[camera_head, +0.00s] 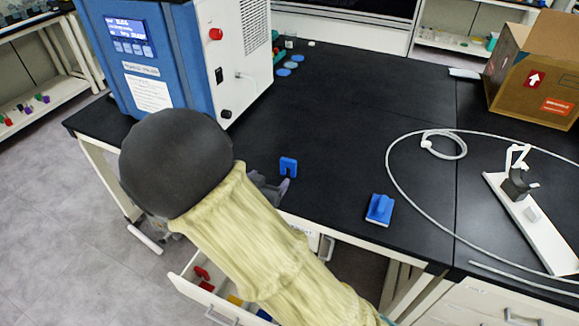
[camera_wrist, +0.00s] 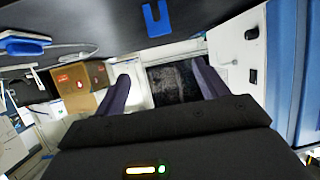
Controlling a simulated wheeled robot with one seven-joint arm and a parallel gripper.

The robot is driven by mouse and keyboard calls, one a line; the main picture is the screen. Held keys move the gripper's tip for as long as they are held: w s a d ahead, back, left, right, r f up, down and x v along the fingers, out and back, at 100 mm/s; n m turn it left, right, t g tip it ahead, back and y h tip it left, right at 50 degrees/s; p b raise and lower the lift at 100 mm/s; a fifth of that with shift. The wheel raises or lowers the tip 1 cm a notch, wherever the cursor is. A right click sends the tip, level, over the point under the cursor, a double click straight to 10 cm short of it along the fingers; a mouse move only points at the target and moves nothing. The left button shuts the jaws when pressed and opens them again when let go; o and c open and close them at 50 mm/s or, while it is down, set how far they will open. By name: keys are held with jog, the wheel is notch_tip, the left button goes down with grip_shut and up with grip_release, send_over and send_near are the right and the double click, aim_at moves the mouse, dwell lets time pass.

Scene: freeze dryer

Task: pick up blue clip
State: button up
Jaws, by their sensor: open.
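The blue clip (camera_head: 288,167) stands on the black bench top near its front edge, in the middle of the head view. My gripper (camera_head: 276,188) is just in front of the clip, partly hidden by my sleeved arm. In the wrist view my gripper (camera_wrist: 162,85) has its two fingers wide apart with nothing between them. The clip lies beyond the fingertips, roughly centred between them, and I see no contact.
A blue block on a white base (camera_head: 380,209) lies to the right. A pale hose (camera_head: 391,178) loops farther right, near a white stand (camera_head: 529,221). The freeze dryer (camera_head: 155,60) is at the left. An open drawer (camera_head: 190,287) with coloured items is below. A cardboard box (camera_head: 535,70) is back right.

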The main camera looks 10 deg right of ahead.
send_near(288, 161)
jog(key=x, duration=0.3)
jog(key=shift+d+r+b, duration=0.1)
jog(key=shift+r+b, duration=0.2)
jog(key=shift+w, duration=0.1)
jog(key=x, duration=0.5)
jog(key=shift+f, duration=0.35)
jog(key=shift+c, duration=0.2)
jog(key=c, duration=1)
